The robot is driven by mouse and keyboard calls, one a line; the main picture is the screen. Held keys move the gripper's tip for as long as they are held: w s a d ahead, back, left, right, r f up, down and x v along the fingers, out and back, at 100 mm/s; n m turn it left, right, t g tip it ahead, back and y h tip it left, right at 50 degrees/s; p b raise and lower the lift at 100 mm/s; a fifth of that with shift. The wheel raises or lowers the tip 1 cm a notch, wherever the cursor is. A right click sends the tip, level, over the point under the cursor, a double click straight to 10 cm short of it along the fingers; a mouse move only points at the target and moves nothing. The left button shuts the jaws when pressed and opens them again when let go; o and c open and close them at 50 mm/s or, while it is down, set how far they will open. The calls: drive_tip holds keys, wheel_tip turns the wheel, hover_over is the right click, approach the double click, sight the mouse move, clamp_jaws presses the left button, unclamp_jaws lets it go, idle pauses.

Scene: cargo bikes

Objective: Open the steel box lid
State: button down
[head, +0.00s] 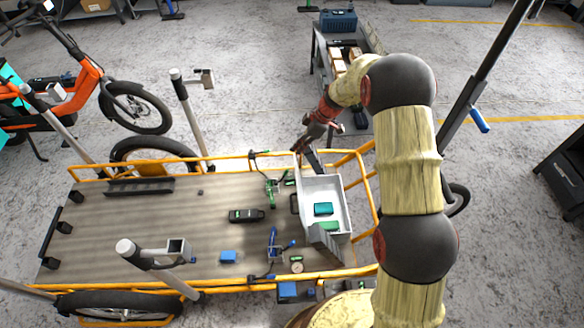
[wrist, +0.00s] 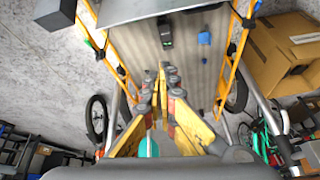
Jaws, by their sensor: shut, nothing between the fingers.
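The pale grey steel box (head: 346,212) stands at the right end of the cargo bike's bed in the head view. Its top is open, and a teal item (head: 323,209) and a green item (head: 328,226) show inside. The lid is hard to make out; a thin upright edge along the box's left side may be it. A flat grey panel (wrist: 160,9) at the top of the wrist view may be the lid or a box wall. My gripper (head: 313,158) is at the box's far end, pointing down. In the wrist view my gripper (wrist: 166,68) is shut and empty.
The wooden bed (head: 160,225) has orange rails (head: 215,161) around it. A black device (head: 246,215), a blue block (head: 228,256) and blue and green clamp-like tools lie left of the box. A grey cart (head: 345,45) with boxes stands behind. A cardboard box (wrist: 285,65) is at right.

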wheel_tip(320, 180, down, 17)
drive_tip(key=w+a+n+b, duration=0.1)
drive_tip(key=a+n, duration=0.1)
drive_tip(key=shift+w+y+b, duration=0.3)
drive_tip(key=shift+w+b, duration=0.05)
drive_tip(key=shift+b, duration=0.05)
idle(0.4)
drive_tip(key=d+b, duration=0.2)
drive_tip(key=d, duration=0.1)
drive_tip(key=d+b, duration=0.1)
drive_tip(key=d, duration=0.1)
drive_tip(key=shift+r, duration=0.3)
